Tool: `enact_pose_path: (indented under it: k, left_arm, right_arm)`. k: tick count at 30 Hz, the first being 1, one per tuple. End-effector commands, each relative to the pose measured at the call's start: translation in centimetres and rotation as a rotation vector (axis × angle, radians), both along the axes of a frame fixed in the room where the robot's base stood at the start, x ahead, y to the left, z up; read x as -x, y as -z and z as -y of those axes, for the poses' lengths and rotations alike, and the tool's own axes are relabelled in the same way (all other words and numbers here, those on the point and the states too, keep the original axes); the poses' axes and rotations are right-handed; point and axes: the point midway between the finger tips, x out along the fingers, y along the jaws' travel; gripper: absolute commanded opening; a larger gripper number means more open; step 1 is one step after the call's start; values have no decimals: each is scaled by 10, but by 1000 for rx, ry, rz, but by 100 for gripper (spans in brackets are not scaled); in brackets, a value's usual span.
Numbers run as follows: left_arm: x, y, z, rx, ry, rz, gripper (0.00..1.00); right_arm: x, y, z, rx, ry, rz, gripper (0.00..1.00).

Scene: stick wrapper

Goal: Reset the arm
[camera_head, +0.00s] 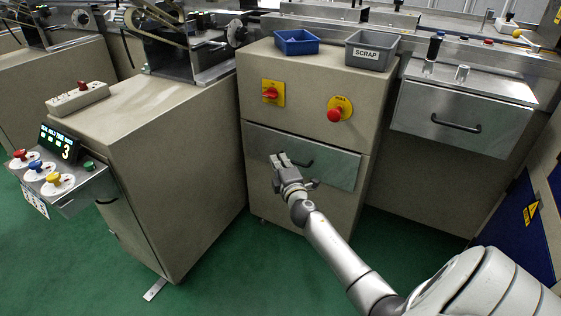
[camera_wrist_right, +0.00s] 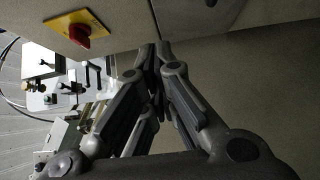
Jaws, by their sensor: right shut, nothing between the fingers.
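My right arm reaches from the lower right of the head view toward the middle cabinet. My right gripper (camera_head: 277,160) is in front of the metal drawer (camera_head: 335,165), near the left end of its black handle (camera_head: 300,163). In the right wrist view the fingers of the gripper (camera_wrist_right: 157,50) are together, with nothing between them. I cannot tell whether the fingertips touch the drawer. My left gripper is not in view.
A red rotary switch (camera_head: 270,93) and a red emergency button (camera_head: 335,113) are on the cabinet face. A blue bin (camera_head: 297,41) and a grey SCRAP bin (camera_head: 370,50) stand on top. A control panel (camera_head: 62,172) juts out at left. Green floor (camera_head: 215,285) lies open in front.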

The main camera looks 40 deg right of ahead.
Motion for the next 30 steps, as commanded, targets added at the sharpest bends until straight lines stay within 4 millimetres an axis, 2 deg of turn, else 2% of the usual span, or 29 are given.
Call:
enact_pose_path:
  k: [4,11,14,16,20,25,30]
  left_arm:
    - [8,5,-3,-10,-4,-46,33]
    - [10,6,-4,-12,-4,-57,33]
    - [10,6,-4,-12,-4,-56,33]
    - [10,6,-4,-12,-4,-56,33]
    - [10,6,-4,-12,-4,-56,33]
    - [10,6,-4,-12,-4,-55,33]
    - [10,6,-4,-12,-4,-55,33]
  right_arm:
    - [9,0,-3,0,1,0,0]
    - [11,0,-5,-4,2,1,0]
    - [18,3,-12,-49,9,7,0]
    - [30,9,-25,-130,24,13,0]
    - [71,28,-64,-392,74,4,0]
    - [142,61,-135,-807,147,-100,0]
    - [196,75,-193,-1081,194,-228,0]
